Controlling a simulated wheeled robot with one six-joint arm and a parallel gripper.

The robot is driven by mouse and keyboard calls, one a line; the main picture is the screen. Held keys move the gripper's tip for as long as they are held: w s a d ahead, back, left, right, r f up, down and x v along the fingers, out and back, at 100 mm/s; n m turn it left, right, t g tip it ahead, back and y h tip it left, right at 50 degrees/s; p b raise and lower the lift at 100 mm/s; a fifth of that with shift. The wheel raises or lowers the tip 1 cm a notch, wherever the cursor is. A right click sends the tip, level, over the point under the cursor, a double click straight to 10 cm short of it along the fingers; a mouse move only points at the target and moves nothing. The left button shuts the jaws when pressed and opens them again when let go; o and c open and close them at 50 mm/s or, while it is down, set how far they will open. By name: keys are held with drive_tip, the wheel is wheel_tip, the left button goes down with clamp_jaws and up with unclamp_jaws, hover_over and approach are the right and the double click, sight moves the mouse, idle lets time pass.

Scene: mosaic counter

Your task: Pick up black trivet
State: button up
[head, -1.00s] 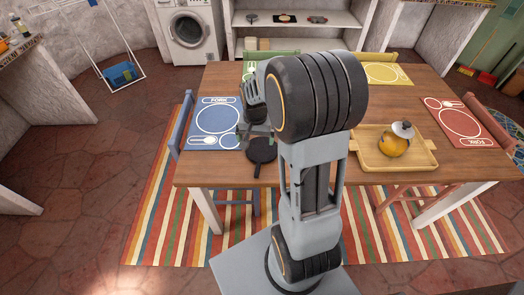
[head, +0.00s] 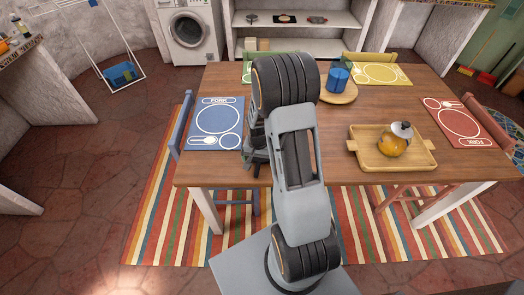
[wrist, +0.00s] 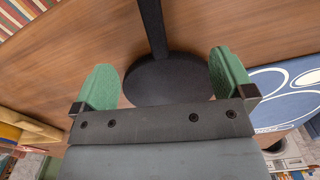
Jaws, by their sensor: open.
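The black trivet (wrist: 170,82) is a flat dark round with a straight handle running to the top of the wrist view. It lies on the wooden table. My gripper (wrist: 165,75) is open, with its two green fingers apart on the left and right of the round part. The near edge of the trivet is hidden behind the gripper's dark bar. I cannot tell how far the fingers are above the table. In the head view my gripper (head: 256,157) is over the table's near left, and my arm hides the trivet there.
A blue placemat (head: 216,123) lies left of my gripper. A wooden tray (head: 365,160) holding a yellow jar (head: 392,141) is to the right. A blue cup (head: 338,80) stands on a round board behind. Yellow (head: 382,74) and red (head: 462,124) placemats lie beyond. The table's middle is clear.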

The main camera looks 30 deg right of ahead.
sight(258, 163)
drive_tip(key=shift+f, duration=1.5)
drive_tip(key=shift+c, duration=0.5)
clamp_jaws()
